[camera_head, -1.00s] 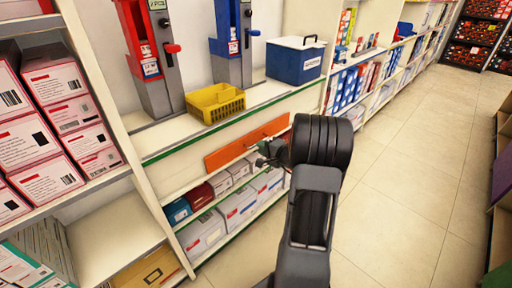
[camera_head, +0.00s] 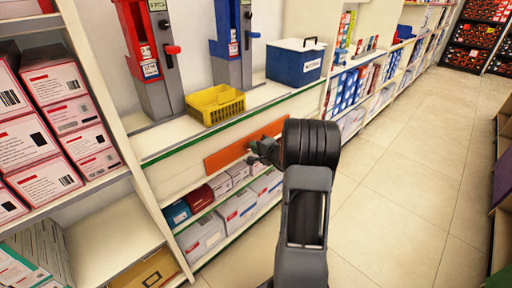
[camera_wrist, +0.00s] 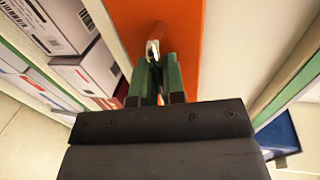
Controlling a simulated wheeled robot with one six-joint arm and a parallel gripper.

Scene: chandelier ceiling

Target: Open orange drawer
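The orange drawer front (camera_head: 226,154) is a long flat panel under the white counter in the head view. It looks flush with the shelf unit, though my arm hides its right part. It also fills the upper middle of the wrist view (camera_wrist: 180,35). A small metal handle (camera_wrist: 153,48) stands out from it there. My gripper (camera_wrist: 156,66) has two green fingers close together, one on each side of the handle's near end. Whether they touch or grip it I cannot tell. In the head view my gripper (camera_head: 257,152) is at the drawer front, partly hidden by my wrist.
A yellow basket (camera_head: 215,105) and a blue box with a white lid (camera_head: 295,62) stand on the counter above. Boxes (camera_head: 237,208) fill the shelves below the drawer. Stacked boxes (camera_head: 50,130) are at the left. The tiled floor (camera_head: 400,190) at the right is clear.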

